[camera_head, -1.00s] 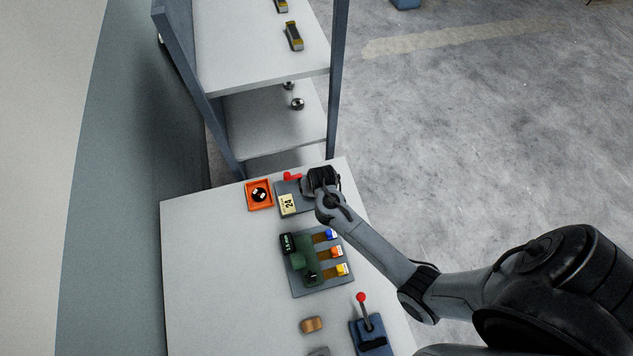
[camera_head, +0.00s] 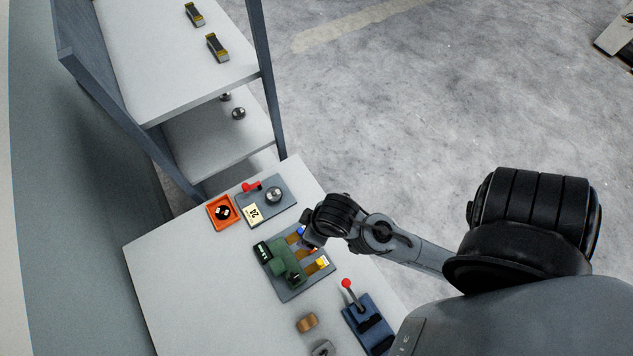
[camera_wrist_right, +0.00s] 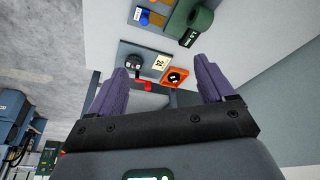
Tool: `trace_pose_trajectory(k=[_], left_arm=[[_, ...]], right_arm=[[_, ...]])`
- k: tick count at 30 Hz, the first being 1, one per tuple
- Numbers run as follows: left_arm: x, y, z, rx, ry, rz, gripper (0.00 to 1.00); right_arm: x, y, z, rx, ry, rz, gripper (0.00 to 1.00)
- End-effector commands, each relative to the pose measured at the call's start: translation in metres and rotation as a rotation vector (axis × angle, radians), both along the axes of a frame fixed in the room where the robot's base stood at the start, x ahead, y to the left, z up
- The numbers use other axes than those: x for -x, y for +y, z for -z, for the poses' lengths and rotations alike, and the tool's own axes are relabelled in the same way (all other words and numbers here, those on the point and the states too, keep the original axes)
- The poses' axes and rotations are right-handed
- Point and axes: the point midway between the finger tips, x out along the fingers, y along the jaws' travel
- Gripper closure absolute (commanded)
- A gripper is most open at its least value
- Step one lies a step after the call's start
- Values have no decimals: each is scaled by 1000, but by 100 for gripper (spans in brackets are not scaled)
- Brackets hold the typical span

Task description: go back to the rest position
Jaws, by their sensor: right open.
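My right arm reaches in from the right in the head view. My right gripper (camera_head: 312,238) is above the right side of the green device (camera_head: 283,261); its fingers are mostly hidden there by the wrist. In the right wrist view the purple fingers of the right gripper (camera_wrist_right: 158,72) are wide apart with nothing between them. Beyond them show the plate with a red handle (camera_wrist_right: 143,85) and the orange tray (camera_wrist_right: 176,76). My left gripper is in neither view.
The white table (camera_head: 185,280) also carries a blue lever base (camera_head: 368,325) with a red-knobbed lever, a brown block (camera_head: 307,322) and the orange tray (camera_head: 221,211). A shelf rack (camera_head: 175,60) stands behind it. The table's left part is bare; open floor lies at right.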

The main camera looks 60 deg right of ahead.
Motion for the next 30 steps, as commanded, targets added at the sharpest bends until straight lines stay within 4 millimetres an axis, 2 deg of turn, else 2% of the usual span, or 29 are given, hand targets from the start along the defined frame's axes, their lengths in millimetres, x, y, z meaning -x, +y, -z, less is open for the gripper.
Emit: trace_pose_trajectory(k=[3, 6, 14, 24, 30], left_arm=[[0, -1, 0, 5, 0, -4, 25], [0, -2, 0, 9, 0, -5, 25], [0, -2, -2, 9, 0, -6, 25], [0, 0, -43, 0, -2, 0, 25], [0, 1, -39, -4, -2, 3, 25]], right_arm=[[18, 4, -12, 12, 5, -51, 18], [22, 5, -16, 16, 6, -65, 18], [21, 5, -18, 15, 5, -64, 18], [21, 5, -58, 15, 5, -64, 18], [21, 5, -54, 15, 5, -64, 18]])
